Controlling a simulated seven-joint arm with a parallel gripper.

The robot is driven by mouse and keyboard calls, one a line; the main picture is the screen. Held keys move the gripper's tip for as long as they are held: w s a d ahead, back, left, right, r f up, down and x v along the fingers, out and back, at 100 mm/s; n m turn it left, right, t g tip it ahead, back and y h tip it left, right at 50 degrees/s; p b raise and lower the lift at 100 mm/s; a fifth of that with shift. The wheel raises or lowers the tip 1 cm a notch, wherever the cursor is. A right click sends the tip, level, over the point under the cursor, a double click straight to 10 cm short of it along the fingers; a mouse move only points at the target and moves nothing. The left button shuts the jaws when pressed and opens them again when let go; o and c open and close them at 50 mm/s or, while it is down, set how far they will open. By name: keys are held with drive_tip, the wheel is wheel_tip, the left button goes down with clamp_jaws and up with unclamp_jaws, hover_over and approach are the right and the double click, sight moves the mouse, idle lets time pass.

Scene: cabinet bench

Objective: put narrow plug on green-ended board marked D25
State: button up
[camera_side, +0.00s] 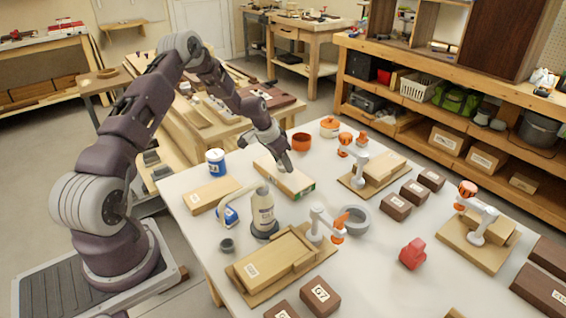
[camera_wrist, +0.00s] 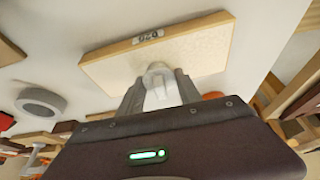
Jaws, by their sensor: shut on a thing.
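My gripper (camera_side: 286,168) is low over a pale wooden board (camera_side: 272,173) with a green end, near the middle of the bench. In the wrist view my gripper (camera_wrist: 160,88) is shut on a small, pale, rounded piece (camera_wrist: 158,69), which seems to be the narrow plug. The plug is hidden by the fingers in the side view. Behind it, the wrist view shows a pale board (camera_wrist: 205,50) with a label on its edge; I cannot read the mark surely. Whether the plug touches the board I cannot tell.
A bottle (camera_side: 262,211), a blue-and-white can (camera_side: 215,161) and another pale board (camera_side: 211,196) stand near. A grey ring (camera_side: 357,217), a red object (camera_side: 412,254), orange-ended clamps (camera_side: 331,224) and dark blocks (camera_side: 396,207) lie to the right. An orange pot (camera_side: 301,142) is behind.

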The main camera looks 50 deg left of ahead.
drive_tip(key=o, duration=1.3)
drive_tip(key=shift+f, duration=0.1)
drive_tip(key=v, duration=1.2)
drive_tip(key=s+d+r+m+y, duration=0.1)
drive_tip(key=s+d+r, duration=0.4)
drive_tip(key=d+r, duration=0.3)
drive_tip(key=s+d+r, duration=0.4)
drive_tip(key=d+r, duration=0.4)
drive_tip(key=shift+n+t+h, duration=0.5)
drive_tip(key=shift+t, duration=0.1)
drive_tip(key=s+d+r, duration=0.1)
drive_tip(key=s+d, duration=0.2)
drive_tip(key=s, duration=0.4)
drive_tip(key=s+d+r, duration=0.1)
drive_tip(key=s+d, duration=0.2)
drive_tip(key=s, duration=0.4)
drive_tip(key=s+d+r, duration=0.2)
drive_tip(key=s+d, duration=0.1)
drive_tip(key=s, duration=0.5)
drive_tip(key=shift+d+r, duration=0.1)
drive_tip(key=shift+d, duration=0.25)
